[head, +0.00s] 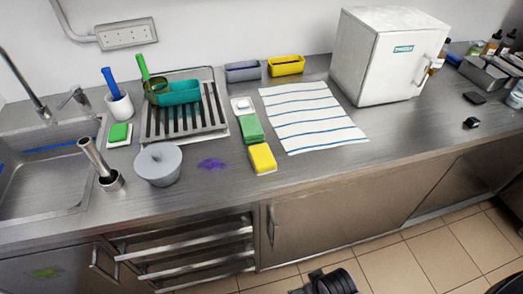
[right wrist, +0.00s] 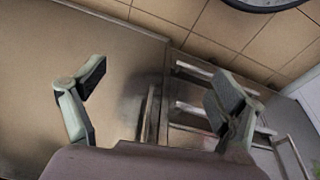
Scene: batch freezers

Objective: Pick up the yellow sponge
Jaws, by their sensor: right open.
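The yellow sponge (head: 262,158) lies flat on the steel counter, near its front edge in the middle of the head view. A green sponge (head: 250,128) lies just behind it, with a small white block behind that. My right gripper (right wrist: 160,92) is open and empty in the right wrist view. It is over the floor in front of the cabinet doors and drawers, apart from the sponge, which that view does not show. My left gripper is not in view.
A striped towel (head: 312,115) lies to the right. Behind are a drying rack (head: 215,124) and a white freezer box (head: 387,55). The front counter right of the sponge is clear.

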